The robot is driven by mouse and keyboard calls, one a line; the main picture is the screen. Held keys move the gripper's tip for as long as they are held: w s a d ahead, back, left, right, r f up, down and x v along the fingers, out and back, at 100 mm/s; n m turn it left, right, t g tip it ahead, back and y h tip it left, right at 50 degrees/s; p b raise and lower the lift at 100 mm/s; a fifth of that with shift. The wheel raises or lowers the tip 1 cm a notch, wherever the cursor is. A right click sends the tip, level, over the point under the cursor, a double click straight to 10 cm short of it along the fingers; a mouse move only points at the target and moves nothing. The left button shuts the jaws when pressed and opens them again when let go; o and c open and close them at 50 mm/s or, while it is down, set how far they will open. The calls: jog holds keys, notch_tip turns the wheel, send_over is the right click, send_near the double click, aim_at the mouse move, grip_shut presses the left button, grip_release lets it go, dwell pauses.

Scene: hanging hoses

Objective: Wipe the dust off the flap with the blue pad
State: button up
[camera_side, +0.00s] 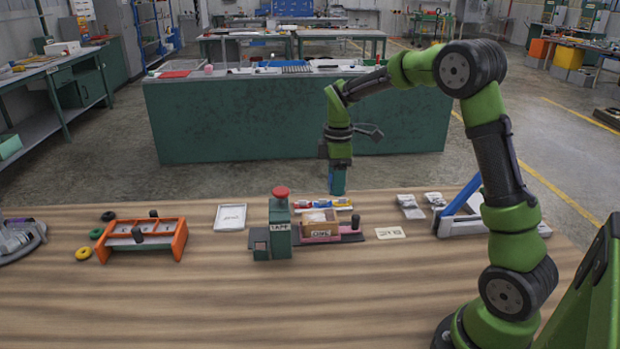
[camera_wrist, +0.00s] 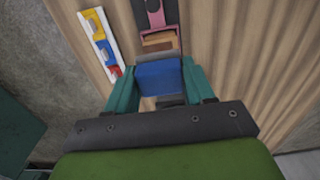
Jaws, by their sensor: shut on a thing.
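My gripper (camera_side: 338,182) points down above the wooden table, behind and right of the small box. In the wrist view my gripper (camera_wrist: 160,82) has its teal fingers on both sides of the blue pad (camera_wrist: 160,77) and is shut on it. The pad hangs above the table, apart from the things below. A green post (camera_side: 281,228) with a red knob stands left of the box, with a small dark plate (camera_side: 259,243) at its front left. I cannot tell which part is the flap, and no dust can be made out.
A wooden box (camera_side: 320,229) marked "ONE" sits on a pink and dark base. A tray with yellow, red and blue pieces (camera_wrist: 99,45) lies behind it. An orange rack (camera_side: 143,240) and a white-framed tray (camera_side: 230,217) stand left. The table's front is clear.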

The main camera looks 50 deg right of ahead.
aim_at(335, 216)
jog(key=shift+f, duration=3.45)
jog(key=shift+w+a+f, duration=0.35)
jog(key=shift+w+f, duration=0.05)
jog(key=shift+f, duration=0.25)
jog(key=shift+c, duration=0.3)
jog(key=shift+w+a, duration=2.1)
jog(key=shift+a, duration=0.05)
jog(key=shift+w+a+r, duration=0.2)
jog(key=shift+w+a, duration=0.1)
jog(key=shift+s+d+f, duration=0.15)
jog(key=shift+s+d, duration=2.55)
jog(key=shift+d, duration=0.05)
jog(key=shift+s+d, duration=0.15)
jog(key=shift+r, duration=4.1)
